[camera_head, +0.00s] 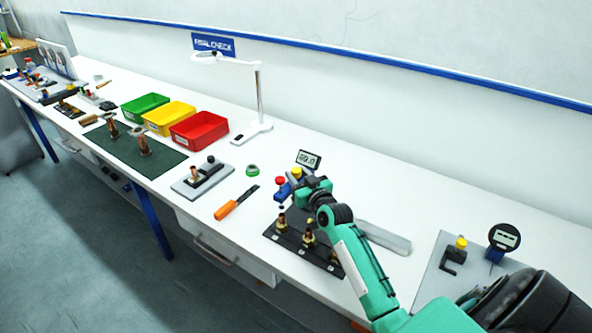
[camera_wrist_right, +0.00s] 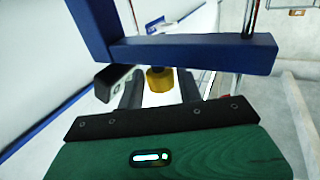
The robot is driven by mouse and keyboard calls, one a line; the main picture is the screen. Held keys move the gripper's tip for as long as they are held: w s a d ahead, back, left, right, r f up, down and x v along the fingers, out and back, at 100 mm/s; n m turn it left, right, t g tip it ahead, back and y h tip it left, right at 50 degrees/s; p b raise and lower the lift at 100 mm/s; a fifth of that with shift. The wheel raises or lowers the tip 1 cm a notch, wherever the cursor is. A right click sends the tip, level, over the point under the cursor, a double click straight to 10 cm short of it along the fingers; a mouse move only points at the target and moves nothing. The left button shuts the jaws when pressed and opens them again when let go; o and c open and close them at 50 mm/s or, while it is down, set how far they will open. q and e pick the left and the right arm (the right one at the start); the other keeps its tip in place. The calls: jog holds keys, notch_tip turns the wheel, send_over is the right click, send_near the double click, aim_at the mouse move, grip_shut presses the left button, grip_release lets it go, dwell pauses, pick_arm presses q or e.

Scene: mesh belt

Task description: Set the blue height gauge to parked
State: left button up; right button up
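The blue height gauge (camera_head: 282,194) stands at the back of a dark plate, with a red knob (camera_head: 281,181), a yellow knob (camera_head: 297,172) and a grey digital display (camera_head: 309,159). Its digits are too small to read surely. My green right gripper (camera_head: 304,184) is right at the gauge and hides part of it. In the right wrist view the gauge's blue frame (camera_wrist_right: 195,52) crosses above the fingers. The yellow knob (camera_wrist_right: 159,80) shows between the two dark fingertips, which stand apart with light gaps. My left gripper is not in view.
The dark plate (camera_head: 290,240) holds several brass and copper parts. An orange-handled tool (camera_head: 228,209) and a green ring (camera_head: 253,169) lie left. A grey bar (camera_head: 385,238) lies right, near a round dial gauge (camera_head: 503,238). A red bin (camera_head: 200,131) and a white lamp (camera_head: 259,92) stand farther left.

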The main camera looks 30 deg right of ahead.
jog(key=shift+w, duration=0.7)
jog(key=shift+c, duration=0.5)
grip_shut()
jog(key=shift+d+f, duration=0.1)
